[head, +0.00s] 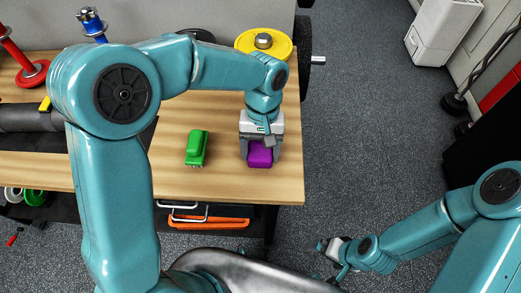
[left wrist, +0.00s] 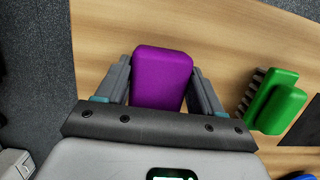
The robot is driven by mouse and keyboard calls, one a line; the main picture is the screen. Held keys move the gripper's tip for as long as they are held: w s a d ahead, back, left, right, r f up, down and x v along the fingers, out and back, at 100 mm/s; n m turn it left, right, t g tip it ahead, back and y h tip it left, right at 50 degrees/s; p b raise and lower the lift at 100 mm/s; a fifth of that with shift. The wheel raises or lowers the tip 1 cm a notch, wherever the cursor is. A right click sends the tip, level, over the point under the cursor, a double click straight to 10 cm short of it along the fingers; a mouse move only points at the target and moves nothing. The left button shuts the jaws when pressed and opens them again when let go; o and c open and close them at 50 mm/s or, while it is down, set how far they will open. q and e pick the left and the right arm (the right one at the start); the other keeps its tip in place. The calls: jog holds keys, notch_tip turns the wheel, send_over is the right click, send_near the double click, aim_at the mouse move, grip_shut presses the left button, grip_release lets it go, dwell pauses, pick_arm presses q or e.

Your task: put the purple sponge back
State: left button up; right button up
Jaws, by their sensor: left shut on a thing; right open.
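The purple sponge (head: 260,155) is a small rounded block at the right end of the wooden table (head: 225,180). My left gripper (head: 260,150) points down over it and is shut on it, with one finger on each side. In the left wrist view the sponge (left wrist: 162,78) sits between the two fingers (left wrist: 160,90). I cannot tell whether it touches the tabletop or is slightly lifted. My right gripper (head: 332,248) is open and empty, low over the floor to the right of the table.
A green brush (head: 196,148) lies on the table left of the sponge, also in the left wrist view (left wrist: 275,102). A yellow weight plate (head: 250,42) is at the back. An orange-handled item (head: 215,222) is below the front edge. Bare tabletop lies around the brush.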

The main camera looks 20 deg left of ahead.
pick_arm(q)
jog(key=shift+f, duration=0.4)
jog(key=shift+w+a+f, duration=0.1)
jog(key=shift+f, duration=0.1)
jog(key=o, duration=1.3)
jog(key=shift+o, duration=1.3)
jog(key=shift+r, duration=0.35)
jog(key=v, duration=1.1)
jog(key=shift+r, duration=0.35)
